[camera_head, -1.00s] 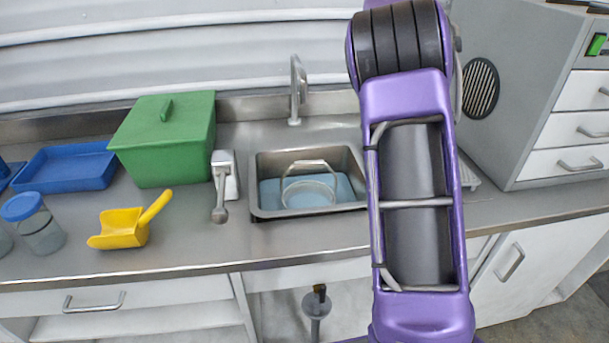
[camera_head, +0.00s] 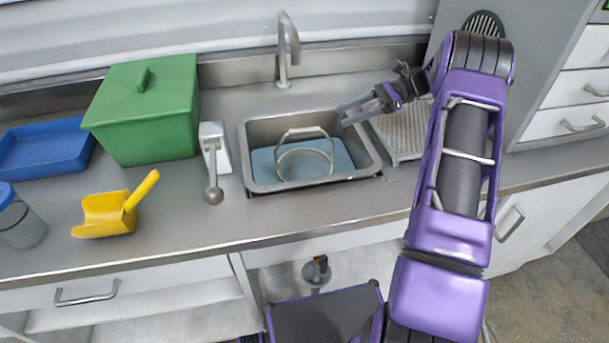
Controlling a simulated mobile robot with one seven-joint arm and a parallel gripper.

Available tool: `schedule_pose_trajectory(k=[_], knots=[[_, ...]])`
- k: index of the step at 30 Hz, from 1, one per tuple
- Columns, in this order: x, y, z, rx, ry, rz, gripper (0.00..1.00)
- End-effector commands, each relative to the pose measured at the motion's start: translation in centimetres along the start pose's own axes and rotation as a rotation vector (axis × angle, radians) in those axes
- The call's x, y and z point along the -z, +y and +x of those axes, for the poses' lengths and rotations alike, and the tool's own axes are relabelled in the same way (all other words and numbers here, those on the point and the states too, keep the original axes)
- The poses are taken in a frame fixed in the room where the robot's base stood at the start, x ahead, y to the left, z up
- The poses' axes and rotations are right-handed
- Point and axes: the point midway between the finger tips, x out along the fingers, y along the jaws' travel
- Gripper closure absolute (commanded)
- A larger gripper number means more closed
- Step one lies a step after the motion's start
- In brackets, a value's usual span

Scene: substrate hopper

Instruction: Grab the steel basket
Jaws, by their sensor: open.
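The steel basket (camera_head: 305,162) is a round basket with an arched handle. It sits inside the sink basin (camera_head: 251,187), on a light blue bottom or in water; I cannot tell which. My gripper (camera_head: 345,115) is open and empty at the right back rim of the sink. Its fingers point left toward the basin. It is to the right of the basket and apart from it.
The faucet (camera_head: 288,50) rises behind the sink. A lever on a white block (camera_head: 214,150) stands left of it, with a green lidded box (camera_head: 145,115) beyond. A yellow scoop (camera_head: 108,215), a blue tray (camera_head: 45,150) and a jar (camera_head: 22,226) are further left. A ribbed drainboard (camera_head: 404,135) lies right.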

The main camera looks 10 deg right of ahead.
Motion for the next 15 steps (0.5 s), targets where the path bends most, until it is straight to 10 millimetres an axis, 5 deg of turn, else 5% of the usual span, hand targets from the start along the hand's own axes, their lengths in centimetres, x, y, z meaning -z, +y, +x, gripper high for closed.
schedule_pose_trajectory(k=[6, 15], knots=[[0.0, 0.1, 4.5, -0.003, 0.001, 0.001, 0.43], [0.1, 0.2, 6.9, -0.001, 0.003, 0.0, 0.43]])
